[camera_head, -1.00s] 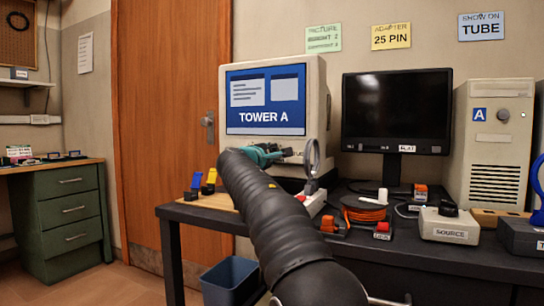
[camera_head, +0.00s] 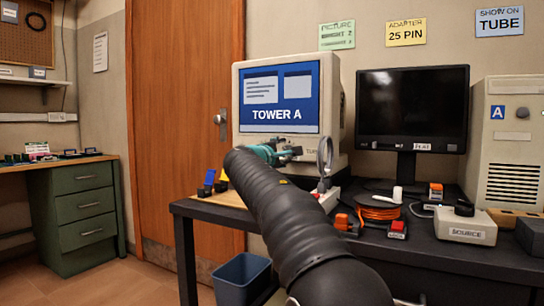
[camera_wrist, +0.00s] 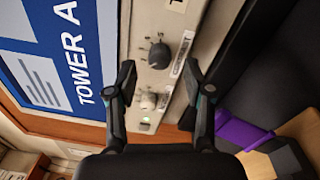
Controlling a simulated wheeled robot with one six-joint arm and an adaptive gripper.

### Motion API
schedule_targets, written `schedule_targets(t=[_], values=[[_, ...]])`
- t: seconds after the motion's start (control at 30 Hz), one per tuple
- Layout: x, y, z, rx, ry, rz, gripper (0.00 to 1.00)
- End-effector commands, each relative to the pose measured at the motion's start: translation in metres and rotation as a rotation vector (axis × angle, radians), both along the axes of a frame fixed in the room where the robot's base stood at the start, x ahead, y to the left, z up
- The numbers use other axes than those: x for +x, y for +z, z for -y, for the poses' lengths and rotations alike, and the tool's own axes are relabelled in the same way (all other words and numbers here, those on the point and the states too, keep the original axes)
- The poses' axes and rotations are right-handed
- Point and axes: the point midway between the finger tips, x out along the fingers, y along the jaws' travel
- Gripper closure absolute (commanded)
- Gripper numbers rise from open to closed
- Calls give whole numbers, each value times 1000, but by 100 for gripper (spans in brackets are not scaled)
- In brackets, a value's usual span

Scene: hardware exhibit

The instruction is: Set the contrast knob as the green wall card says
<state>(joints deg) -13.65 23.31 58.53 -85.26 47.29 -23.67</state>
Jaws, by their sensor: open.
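The green wall card (camera_head: 337,35) hangs above the beige tube monitor (camera_head: 335,125). Its top line reads PICTURE; the smaller lines are hard to read. The monitor shows TOWER A. My gripper (camera_head: 284,152) is in front of the monitor's lower front.
A dark flat screen (camera_head: 412,110) and a beige tower (camera_head: 507,140) stand to the right. An orange cable coil (camera_head: 378,209) and a SOURCE box (camera_head: 460,226) lie on the dark table. A blue bin (camera_head: 242,280) is on the floor. A purple item (camera_wrist: 238,132) shows in the wrist view.

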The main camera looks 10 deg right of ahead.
Motion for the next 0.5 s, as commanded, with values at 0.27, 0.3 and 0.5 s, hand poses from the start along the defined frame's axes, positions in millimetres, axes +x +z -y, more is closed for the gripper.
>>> schedule_targets(t=[0.27,0.3,0.5], values=[[-48,-1,-31,0,1,0,48],[-53,-2,-35,0,2,0,48],[-74,-3,-48,-1,0,1,48]])
